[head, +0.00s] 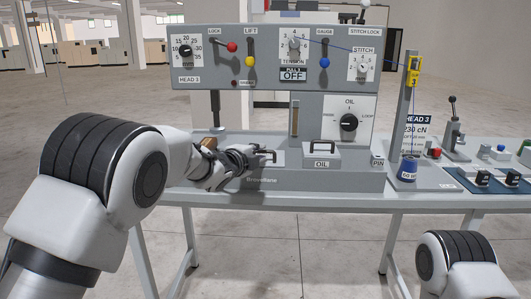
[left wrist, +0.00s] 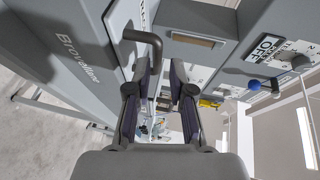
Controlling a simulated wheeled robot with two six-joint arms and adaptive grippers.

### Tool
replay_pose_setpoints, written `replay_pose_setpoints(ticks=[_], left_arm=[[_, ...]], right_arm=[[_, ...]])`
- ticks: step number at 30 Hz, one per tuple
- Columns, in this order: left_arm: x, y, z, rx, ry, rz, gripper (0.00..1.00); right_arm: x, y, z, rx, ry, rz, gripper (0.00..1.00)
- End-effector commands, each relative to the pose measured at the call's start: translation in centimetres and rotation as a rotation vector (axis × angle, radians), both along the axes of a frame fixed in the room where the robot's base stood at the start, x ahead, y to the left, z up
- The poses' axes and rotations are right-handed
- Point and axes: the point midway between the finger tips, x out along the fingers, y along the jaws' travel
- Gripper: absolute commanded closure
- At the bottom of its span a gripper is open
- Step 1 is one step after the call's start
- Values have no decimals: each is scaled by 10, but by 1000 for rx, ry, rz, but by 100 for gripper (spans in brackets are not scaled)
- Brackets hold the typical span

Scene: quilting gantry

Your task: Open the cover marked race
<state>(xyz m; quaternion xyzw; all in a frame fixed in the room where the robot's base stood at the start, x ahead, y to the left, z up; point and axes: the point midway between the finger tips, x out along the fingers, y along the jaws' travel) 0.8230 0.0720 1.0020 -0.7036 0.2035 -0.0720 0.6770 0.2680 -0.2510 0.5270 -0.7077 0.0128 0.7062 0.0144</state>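No label reading "race" is legible in either view. My left gripper (head: 258,161) is at the left part of the grey machine bed, beside a small dark handle (head: 268,153). The gripper and wrist hide most of that spot and any marking there. In the left wrist view, the two dark fingers (left wrist: 157,85) stand apart with a gap between them. A dark bent handle (left wrist: 146,42) lies just beyond the left fingertip, by a partly seen white label (left wrist: 146,12). I cannot tell whether they touch. My right gripper is out of view.
A cover marked OIL (head: 321,163) with its own handle is to the right, then a PIN block (head: 377,161). The control panel (head: 270,92) rises behind the bed.

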Motion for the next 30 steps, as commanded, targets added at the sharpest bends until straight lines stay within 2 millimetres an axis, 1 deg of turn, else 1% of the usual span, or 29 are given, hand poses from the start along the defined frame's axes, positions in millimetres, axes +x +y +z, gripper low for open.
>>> replay_pose_setpoints(ticks=[1,3,6,9,15,16,17,18,26,30], left_arm=[[9,-5,-1,-1,0,-1,78],[20,-9,-3,-1,1,-1,78],[30,-13,-6,-3,3,1,78],[35,-15,-8,-2,2,1,78],[36,-15,-9,-3,3,2,78],[36,-15,-9,-3,3,2,82],[36,-15,-9,-3,3,2,92],[36,-15,-9,-4,4,2,100],[36,-15,-8,-4,6,2,100],[36,-15,-3,-4,19,3,100]], right_arm=[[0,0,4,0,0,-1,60],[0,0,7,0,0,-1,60],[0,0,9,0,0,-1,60],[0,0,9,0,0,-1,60],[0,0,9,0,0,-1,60],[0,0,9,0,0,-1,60],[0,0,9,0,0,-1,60],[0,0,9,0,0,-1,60],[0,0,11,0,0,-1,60],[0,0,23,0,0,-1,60]])
